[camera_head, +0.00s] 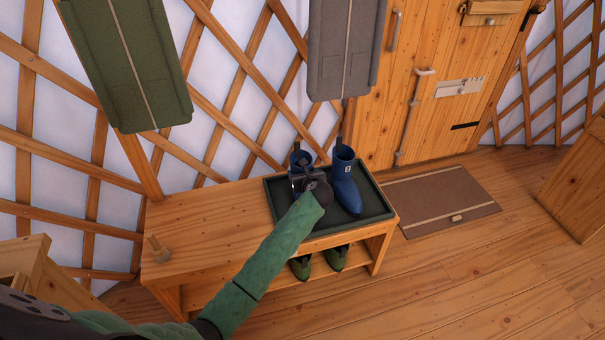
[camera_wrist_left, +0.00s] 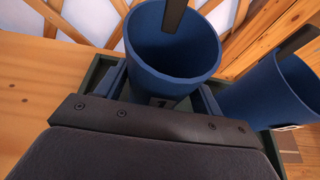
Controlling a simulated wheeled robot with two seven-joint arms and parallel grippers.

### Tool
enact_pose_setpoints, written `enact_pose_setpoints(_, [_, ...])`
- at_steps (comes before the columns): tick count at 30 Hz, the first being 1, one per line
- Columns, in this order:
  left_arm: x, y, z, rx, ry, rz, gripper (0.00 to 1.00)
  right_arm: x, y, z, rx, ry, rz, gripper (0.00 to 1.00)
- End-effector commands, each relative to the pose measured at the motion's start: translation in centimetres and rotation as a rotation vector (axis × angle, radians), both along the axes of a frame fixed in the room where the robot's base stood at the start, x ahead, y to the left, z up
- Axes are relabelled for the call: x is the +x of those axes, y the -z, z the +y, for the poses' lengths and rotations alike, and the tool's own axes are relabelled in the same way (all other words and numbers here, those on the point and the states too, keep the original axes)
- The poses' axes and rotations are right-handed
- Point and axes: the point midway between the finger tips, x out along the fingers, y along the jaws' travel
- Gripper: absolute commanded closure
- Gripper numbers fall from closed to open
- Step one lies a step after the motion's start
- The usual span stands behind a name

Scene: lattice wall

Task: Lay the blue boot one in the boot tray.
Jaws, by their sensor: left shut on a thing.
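Two blue boots are at the boot tray (camera_head: 378,214), a dark green tray on the bench. My left gripper (camera_head: 303,178) is shut on the left boot, blue boot one (camera_head: 301,158), and hides most of it in the head view. The wrist view shows its open top (camera_wrist_left: 172,45) close up, with a dark pull strap and a partly hidden mark below the rim. The boot is upright over the tray's left part; I cannot tell whether its sole touches. The other blue boot (camera_head: 345,182) stands upright in the tray to its right, apart from my gripper.
The wooden bench (camera_head: 195,225) has bare room left of the tray and a peg (camera_head: 158,249) at its left end. Green boots (camera_head: 335,258) stand on the lower shelf. Green and grey hanging garments (camera_head: 130,60) are on the lattice wall. A mat (camera_head: 440,199) lies by the door.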

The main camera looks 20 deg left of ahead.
Motion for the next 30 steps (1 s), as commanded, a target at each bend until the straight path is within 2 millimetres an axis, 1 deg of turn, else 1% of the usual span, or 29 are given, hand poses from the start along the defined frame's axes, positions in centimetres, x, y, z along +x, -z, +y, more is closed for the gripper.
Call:
enact_pose_setpoints(7, [0.0,-0.1,0.0,0.001,0.0,-0.001,0.68,-0.1,-0.3,0.0,0.002,0.0,-0.001,0.58])
enact_pose_setpoints(17, [0.0,0.2,0.0,0.001,0.0,-0.001,0.68,-1.4,0.1,0.0,0.002,0.0,0.015,0.58])
enact_pose_setpoints(30, [0.0,0.8,0.0,0.001,0.0,-0.001,0.68,-0.3,-0.1,0.1,0.002,-0.001,0.002,0.58])
